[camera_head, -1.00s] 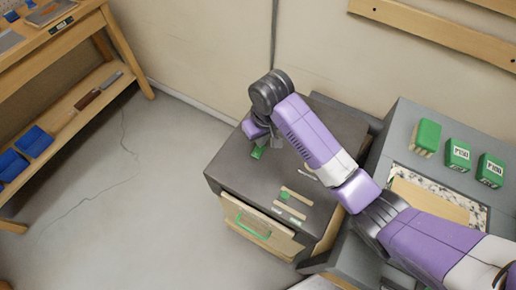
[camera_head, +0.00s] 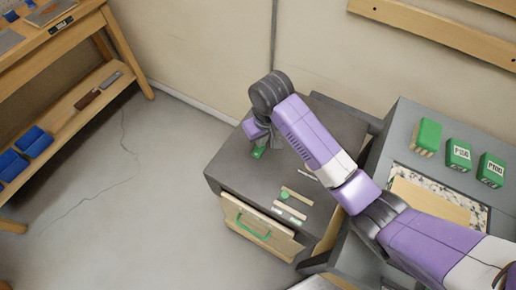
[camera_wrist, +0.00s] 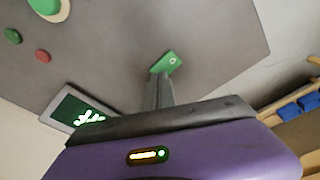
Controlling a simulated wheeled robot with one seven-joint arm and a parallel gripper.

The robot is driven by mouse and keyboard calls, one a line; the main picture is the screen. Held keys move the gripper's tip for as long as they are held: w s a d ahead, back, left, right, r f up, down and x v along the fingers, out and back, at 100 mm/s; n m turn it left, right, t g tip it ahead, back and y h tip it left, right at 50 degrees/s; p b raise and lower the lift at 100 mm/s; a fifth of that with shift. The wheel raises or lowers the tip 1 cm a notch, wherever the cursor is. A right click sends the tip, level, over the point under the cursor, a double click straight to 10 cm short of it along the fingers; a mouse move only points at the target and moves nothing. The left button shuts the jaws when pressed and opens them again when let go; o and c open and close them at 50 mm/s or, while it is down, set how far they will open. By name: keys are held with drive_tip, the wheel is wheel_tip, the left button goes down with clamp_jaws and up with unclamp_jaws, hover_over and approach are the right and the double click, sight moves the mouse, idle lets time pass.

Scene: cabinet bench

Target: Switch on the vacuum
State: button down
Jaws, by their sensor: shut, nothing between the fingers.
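A small green switch (camera_head: 259,153) with a pale mark sits on the dark top of the cabinet (camera_head: 235,172), near its far left part. It also shows in the wrist view (camera_wrist: 170,62), right at the fingertips. My gripper (camera_wrist: 160,76) is shut and empty, and its tips overlap the lower edge of the switch in that view. I cannot tell whether they press on it. A small dark screen with bright green marks (camera_wrist: 78,112) shows beside the fingers. No separate vacuum body can be made out.
A round green button on a cream ring (camera_wrist: 47,6), a small green knob (camera_wrist: 13,36) and a red knob (camera_wrist: 43,56) are on the same top. A drawer front with a green handle (camera_head: 252,225) faces forward. Green boxes (camera_head: 458,154) stand on the right-hand unit.

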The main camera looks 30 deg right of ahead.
drive_tip(key=shift+f+b, duration=0.3)
drive_tip(key=shift+f, duration=0.35)
drive_tip(key=shift+r, duration=0.1)
idle(0.3)
wheel_tip(320, 180, up, 7)
drive_tip(key=p, duration=0.7)
drive_tip(key=shift+p, duration=0.35)
idle(0.3)
